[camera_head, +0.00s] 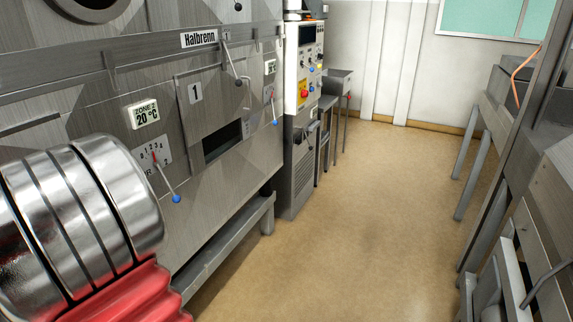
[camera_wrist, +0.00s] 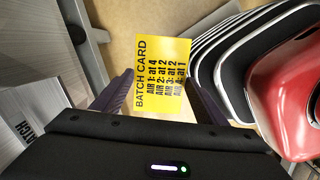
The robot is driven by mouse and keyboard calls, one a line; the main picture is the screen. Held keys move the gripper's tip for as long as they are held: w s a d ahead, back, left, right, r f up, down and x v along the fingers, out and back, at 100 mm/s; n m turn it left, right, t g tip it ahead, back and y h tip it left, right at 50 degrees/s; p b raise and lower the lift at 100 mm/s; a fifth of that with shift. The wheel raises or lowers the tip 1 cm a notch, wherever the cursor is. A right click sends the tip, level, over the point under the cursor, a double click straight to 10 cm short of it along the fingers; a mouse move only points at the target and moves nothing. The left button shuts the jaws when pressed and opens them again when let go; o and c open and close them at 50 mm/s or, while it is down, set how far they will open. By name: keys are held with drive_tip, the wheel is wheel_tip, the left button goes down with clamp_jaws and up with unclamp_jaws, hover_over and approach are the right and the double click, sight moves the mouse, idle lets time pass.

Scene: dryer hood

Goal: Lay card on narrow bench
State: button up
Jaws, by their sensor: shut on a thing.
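A yellow batch card (camera_wrist: 163,72) shows in the wrist view, with black print listing AIR 1 at 4, AIR 2 at 2, AIR 3 at 2 and AIR 4 at 1. My gripper (camera_wrist: 160,88) has one dark finger on each side of the card and is shut on it. The printed face is turned to the wrist camera. The card and gripper do not show in the head view. A small, narrow grey stand (camera_head: 341,76) is at the back beyond the control cabinet; I cannot tell whether it is the narrow bench.
The steel dryer front (camera_head: 230,130) fills the left, with blue-knobbed levers (camera_head: 175,198) sticking out. A white control cabinet (camera_head: 303,70) stands beyond it. Steel frames and benches (camera_head: 490,130) line the right. The tan floor (camera_head: 370,190) between them is clear.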

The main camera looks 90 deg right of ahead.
drive_tip(key=w+a+f+m, duration=0.7)
drive_tip(key=w+a+f, duration=0.1)
drive_tip(key=a, duration=0.4)
drive_tip(key=w+a+f+m+y, duration=0.1)
drive_tip(key=w+a+f+m, duration=0.7)
drive_tip(key=a, duration=0.4)
drive_tip(key=shift+w+f, duration=0.65)
drive_tip(key=shift+w, duration=0.5)
